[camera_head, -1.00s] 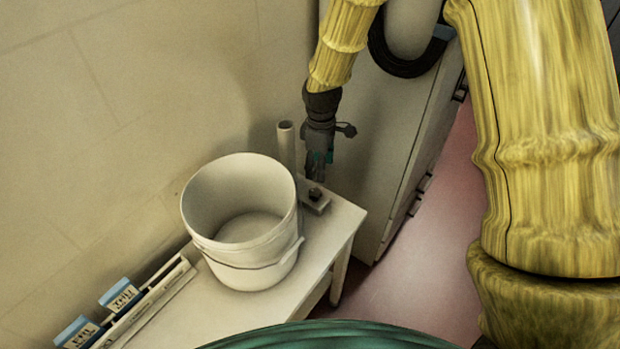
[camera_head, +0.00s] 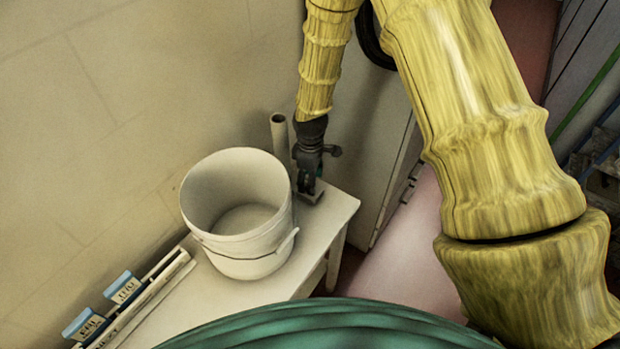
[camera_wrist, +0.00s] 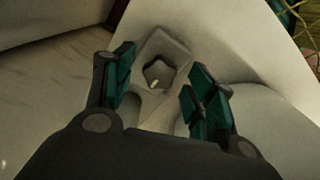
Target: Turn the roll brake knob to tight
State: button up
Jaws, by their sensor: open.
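My gripper (camera_wrist: 158,84) is open, with one teal-padded finger on each side of the knob and a visible gap to both. In the head view my gripper (camera_head: 309,190) is over the block (camera_head: 317,188) at the table's far right corner and hides the knob. I cannot tell how far the fingertips reach down beside the knob.
A large white bucket (camera_head: 215,240) stands on the white table (camera_head: 225,310), close left of my gripper. An upright pale tube (camera_head: 279,135) stands just behind. Blue-and-white packs (camera_head: 124,287) sit by a rail at the left. A grey cabinet (camera_head: 375,150) is at the right.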

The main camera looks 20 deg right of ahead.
jog(key=shift+f, duration=0.45)
jog(key=c, duration=1)
